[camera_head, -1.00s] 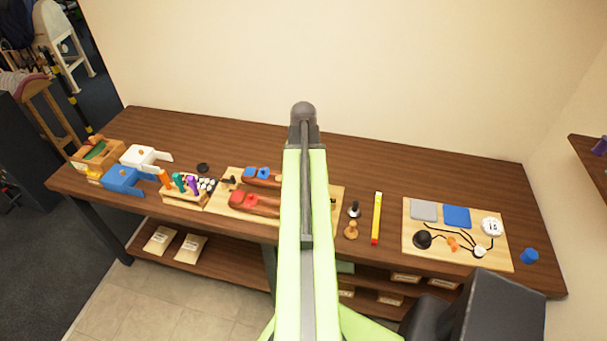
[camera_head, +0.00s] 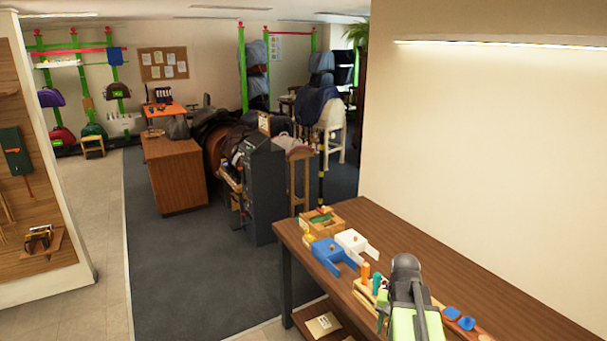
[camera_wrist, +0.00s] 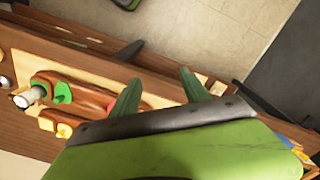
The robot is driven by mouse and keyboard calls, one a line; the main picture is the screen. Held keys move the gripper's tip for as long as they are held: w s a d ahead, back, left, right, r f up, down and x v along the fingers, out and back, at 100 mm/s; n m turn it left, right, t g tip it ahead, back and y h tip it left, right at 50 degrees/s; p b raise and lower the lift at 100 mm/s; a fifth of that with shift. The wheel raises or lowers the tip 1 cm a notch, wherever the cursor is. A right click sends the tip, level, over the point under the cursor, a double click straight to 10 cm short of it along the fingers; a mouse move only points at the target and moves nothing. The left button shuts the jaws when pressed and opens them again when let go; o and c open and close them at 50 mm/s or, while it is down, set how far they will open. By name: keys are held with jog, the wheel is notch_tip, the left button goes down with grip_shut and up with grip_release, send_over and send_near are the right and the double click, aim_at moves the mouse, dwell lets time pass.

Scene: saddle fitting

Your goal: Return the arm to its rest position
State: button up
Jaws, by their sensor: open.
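My arm (camera_head: 409,300), green with a dark rounded top, rises at the lower right of the head view, in front of the workbench (camera_head: 500,322). My gripper is not visible there. In the wrist view my gripper (camera_wrist: 160,77) shows two green fingers spread apart with nothing between them. Behind the fingers are the edge of a wooden bench or board and a pale tiled floor. Reddish-brown pieces (camera_wrist: 75,88) with green and yellow parts lie to the left of the fingers.
A wooden tray (camera_head: 322,219), a white box (camera_head: 352,242) and a blue box (camera_head: 330,256) stand on the bench's left end. A dark cabinet (camera_head: 264,190) and a wooden desk (camera_head: 176,180) stand beyond. Dark open floor (camera_head: 190,275) lies left of the bench.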

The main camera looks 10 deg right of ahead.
jog(key=a+f+n+b, duration=0.2)
jog(key=a+f+n, duration=0.1)
jog(key=a, duration=0.9)
jog(key=a+f+n+b, duration=0.3)
jog(key=a+n, duration=0.1)
jog(key=a, duration=0.8)
jog(key=shift+w+f+n, duration=0.3)
jog(key=shift+w+f, duration=0.1)
jog(key=shift+w, duration=0.05)
